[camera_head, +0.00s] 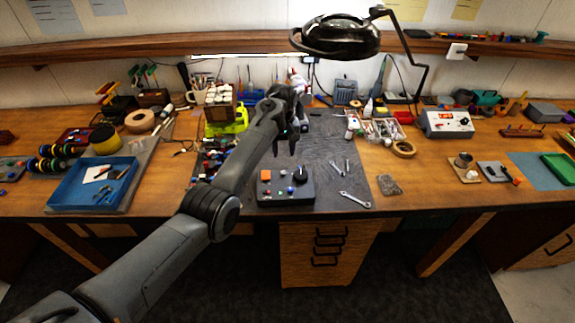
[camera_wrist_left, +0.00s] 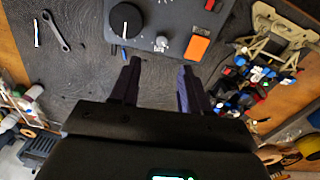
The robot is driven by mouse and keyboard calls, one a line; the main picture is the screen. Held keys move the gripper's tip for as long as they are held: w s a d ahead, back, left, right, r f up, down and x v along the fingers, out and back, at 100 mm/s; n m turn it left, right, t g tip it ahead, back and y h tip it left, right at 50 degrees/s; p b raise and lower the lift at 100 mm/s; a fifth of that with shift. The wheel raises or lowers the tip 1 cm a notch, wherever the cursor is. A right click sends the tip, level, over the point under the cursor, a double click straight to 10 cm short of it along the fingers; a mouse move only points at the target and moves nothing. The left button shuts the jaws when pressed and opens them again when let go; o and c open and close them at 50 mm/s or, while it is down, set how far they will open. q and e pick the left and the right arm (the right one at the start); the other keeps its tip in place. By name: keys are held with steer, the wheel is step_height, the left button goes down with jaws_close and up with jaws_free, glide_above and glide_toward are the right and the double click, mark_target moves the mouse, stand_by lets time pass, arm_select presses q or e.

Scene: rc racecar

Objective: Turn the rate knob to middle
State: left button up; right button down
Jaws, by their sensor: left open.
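A dark control box (camera_head: 275,197) lies near the front edge of the grey work mat. It carries a large black knob (camera_head: 299,173), an orange square button (camera_head: 265,175) and several small controls. No label is legible, so I cannot tell which is the rate knob. In the left wrist view, the box (camera_wrist_left: 163,15) is at the top, with the black knob (camera_wrist_left: 125,20), a small silver knob (camera_wrist_left: 161,43) and the orange button (camera_wrist_left: 197,48). My left gripper (camera_head: 285,149) is open and empty above the mat, just behind the box. Its fingers (camera_wrist_left: 159,66) point towards the box, apart from it.
Wrenches (camera_head: 354,199) lie right of the box. A roll of tape (camera_head: 404,149) and a clear bag (camera_head: 389,186) sit further right. Small colored parts (camera_wrist_left: 255,85) crowd the mat's left side. A magnifier lamp (camera_head: 340,38) hangs above the bench.

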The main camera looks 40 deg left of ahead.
mark_target(283, 173)
arm_select(q)
steer(key=f, duration=0.9)
steer(key=shift+s+f, duration=0.2)
steer(key=shift+f, duration=0.05)
jaws_close()
